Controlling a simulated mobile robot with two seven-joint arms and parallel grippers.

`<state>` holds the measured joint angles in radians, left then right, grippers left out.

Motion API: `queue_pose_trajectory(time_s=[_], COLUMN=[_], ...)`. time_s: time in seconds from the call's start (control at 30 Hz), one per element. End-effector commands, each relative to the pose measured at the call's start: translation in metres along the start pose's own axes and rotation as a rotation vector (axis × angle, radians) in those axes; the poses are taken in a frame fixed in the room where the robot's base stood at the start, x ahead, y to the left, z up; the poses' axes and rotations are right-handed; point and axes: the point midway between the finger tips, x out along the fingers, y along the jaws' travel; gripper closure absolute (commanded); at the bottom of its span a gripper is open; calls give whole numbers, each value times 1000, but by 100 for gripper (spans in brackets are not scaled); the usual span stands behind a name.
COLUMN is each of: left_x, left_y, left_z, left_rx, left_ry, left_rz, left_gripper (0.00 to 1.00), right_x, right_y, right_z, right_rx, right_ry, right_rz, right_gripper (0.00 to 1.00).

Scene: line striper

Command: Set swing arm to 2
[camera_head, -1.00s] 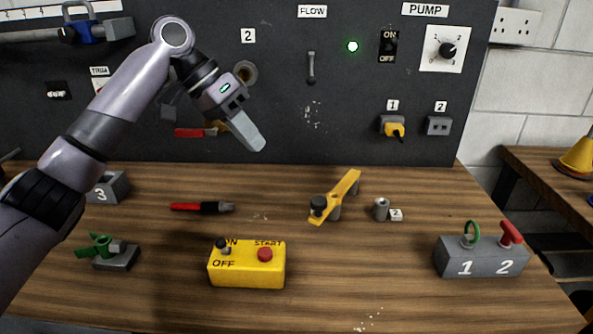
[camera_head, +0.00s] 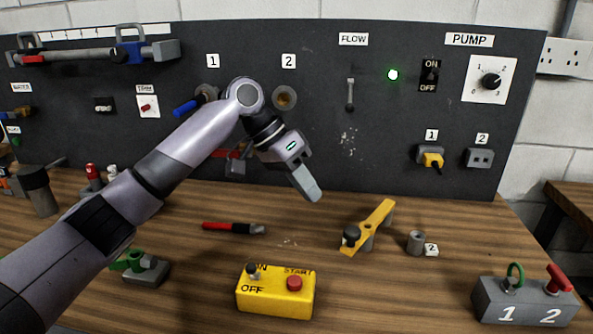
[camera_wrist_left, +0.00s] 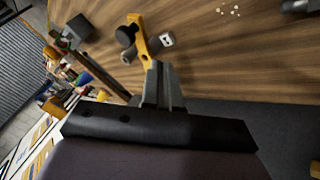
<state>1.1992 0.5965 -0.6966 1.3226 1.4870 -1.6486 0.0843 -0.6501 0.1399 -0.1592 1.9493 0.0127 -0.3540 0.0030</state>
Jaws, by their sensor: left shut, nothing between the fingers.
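The swing arm is a yellow bar (camera_head: 376,222) with a dark knob (camera_head: 350,237) at its near-left end, on the wooden bench in the head view. It lies slanted, its far end up to the right. A small grey post (camera_head: 416,242) with a block marked 2 (camera_head: 431,250) stands just right of it, apart from the bar. The yellow bar (camera_wrist_left: 138,38) also shows in the left wrist view, beyond the fingers. My left gripper (camera_head: 314,193) is shut and empty, above the bench, left of and behind the bar, not touching it. My right gripper is out of view.
A yellow ON/OFF and START box (camera_head: 275,305) stands at the front, a red-black tool (camera_head: 233,228) behind it. A grey box marked 1 and 2 (camera_head: 530,303) is at the right. The dark panel (camera_head: 330,140) rises behind. Bench between yellow box and grey box is clear.

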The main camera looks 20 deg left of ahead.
Motion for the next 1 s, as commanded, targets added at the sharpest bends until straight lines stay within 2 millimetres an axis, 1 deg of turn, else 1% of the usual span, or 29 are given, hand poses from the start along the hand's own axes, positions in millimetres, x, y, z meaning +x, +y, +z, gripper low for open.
queue_pose_trajectory(time_s=[0.03, 0.17, 0.2, 0.3, 0.5, 1.0], left_x=[13, 38, 40, 48, 56, 56], left_y=[0, 1, 9, 21, 32, 34], left_z=[1, 1, 0, 2, 2, 3], left_rx=[1, 1, 5, 4, 2, -6], left_ry=[-4, -3, -1, -1, 1, 3], left_rz=[1, 1, 1, 0, -1, -3], left_gripper=[100, 100, 100, 100, 100, 100], right_x=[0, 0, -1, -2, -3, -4], right_y=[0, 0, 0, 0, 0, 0], right_z=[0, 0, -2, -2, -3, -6], right_rx=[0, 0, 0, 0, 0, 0], right_ry=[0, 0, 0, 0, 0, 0], right_rz=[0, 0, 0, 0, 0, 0], right_gripper=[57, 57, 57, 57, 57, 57])
